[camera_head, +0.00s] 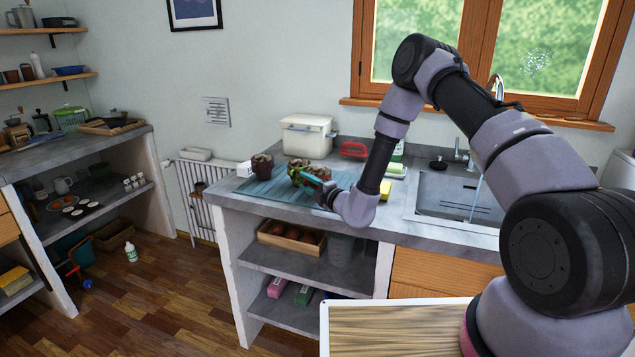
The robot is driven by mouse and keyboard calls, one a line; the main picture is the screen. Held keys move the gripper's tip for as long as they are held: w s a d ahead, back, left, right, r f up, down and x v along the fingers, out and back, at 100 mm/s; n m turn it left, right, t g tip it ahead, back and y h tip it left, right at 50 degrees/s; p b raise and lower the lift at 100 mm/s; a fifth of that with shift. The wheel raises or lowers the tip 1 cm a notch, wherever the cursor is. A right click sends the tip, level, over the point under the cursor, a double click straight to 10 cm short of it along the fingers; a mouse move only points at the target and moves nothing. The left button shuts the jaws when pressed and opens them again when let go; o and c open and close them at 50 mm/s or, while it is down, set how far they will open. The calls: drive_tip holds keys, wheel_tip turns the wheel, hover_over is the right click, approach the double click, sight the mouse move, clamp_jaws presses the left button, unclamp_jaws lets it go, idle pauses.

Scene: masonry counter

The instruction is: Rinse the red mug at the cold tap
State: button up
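A dark reddish-brown cup-like vessel (262,168) stands on the blue-grey mat (258,189) on the counter; I cannot tell whether it is the red mug. A green and reddish item (298,170) is just right of it, at my gripper (314,179). The gripper is low over the mat, small and partly hidden by my wrist, so I cannot tell whether its fingers are open or shut. The grey sink (428,202) is to the right. A tap (459,153) stands behind it, and a thin stream of water seems to fall into the basin.
A wooden board (390,328) is in front. My arm crosses before part of the sink. The left part of the mat is clear.

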clamp_jaws()
drive_tip(key=shift+r, duration=0.15)
